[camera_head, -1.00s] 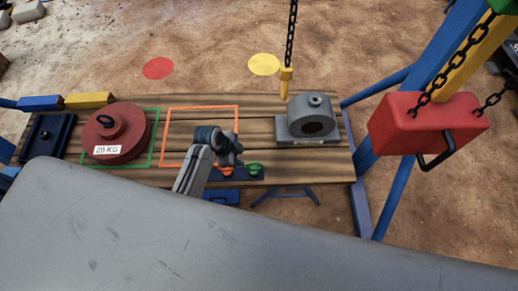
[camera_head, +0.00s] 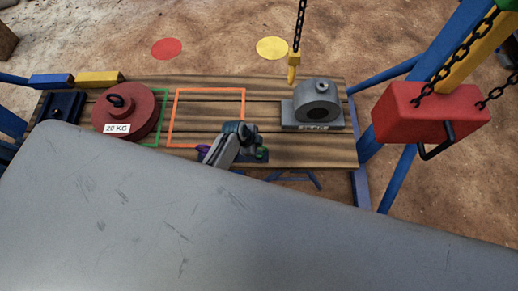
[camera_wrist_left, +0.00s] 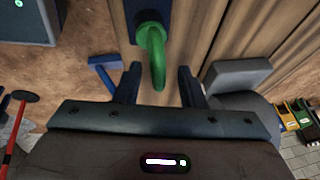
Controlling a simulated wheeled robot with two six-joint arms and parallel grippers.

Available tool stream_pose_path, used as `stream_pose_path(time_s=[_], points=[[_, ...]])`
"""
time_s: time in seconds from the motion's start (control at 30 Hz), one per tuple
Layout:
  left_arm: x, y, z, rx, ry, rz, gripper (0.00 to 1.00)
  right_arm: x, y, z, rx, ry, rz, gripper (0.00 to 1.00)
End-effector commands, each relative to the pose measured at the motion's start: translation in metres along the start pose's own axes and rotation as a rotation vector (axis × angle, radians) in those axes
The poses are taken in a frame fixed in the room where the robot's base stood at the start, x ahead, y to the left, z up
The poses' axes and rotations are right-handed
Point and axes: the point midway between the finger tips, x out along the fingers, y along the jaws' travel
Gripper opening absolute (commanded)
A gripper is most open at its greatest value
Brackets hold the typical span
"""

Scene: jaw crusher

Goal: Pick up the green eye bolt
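The green eye bolt (camera_wrist_left: 152,45) shows in the left wrist view, its ring pointing toward my left gripper (camera_wrist_left: 159,72). The two dark fingers are apart, one on each side of the ring, with visible gaps; they are not closed on it. In the head view my left gripper (camera_head: 242,134) is over the front edge of the wooden table, and a little of the green eye bolt (camera_head: 262,153) shows just right of it. The rest of the bolt is hidden there. My right gripper is not in view.
The wooden table (camera_head: 265,117) carries a red 20 KG weight (camera_head: 128,112) at left and a grey bearing block (camera_head: 318,103) at right. A chain with a yellow hook (camera_head: 294,66) hangs behind. A red block (camera_head: 425,113) hangs on chains at right. A purple piece (camera_head: 203,149) lies left of my gripper.

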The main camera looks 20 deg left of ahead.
Motion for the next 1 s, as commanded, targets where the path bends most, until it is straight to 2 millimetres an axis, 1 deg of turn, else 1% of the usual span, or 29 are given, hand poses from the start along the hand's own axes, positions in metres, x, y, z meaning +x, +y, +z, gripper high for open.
stream_pose_path(time_s=[0.1,0.33,0.37,0.5,0.53,0.87,1.0], points=[[0.0055,0.0007,0.0000,-0.001,0.000,0.001,0.36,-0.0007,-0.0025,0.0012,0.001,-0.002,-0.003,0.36],[0.0062,0.0007,0.0001,-0.001,0.000,0.000,0.36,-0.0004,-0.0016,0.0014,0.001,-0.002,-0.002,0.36],[0.0062,0.0007,0.0001,-0.001,0.000,0.000,0.32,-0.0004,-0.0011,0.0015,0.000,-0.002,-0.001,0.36],[0.0061,0.0006,0.0001,-0.001,0.000,0.000,0.05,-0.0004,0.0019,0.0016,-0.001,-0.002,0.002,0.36],[0.0061,0.0006,0.0002,-0.001,0.000,0.000,0.00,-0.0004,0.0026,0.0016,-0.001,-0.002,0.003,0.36],[0.0051,0.0001,-0.0001,0.000,0.000,0.000,0.00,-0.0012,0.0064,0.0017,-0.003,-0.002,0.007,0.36],[0.0002,-0.0010,-0.0022,0.000,0.000,-0.001,0.00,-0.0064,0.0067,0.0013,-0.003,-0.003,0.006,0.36]])
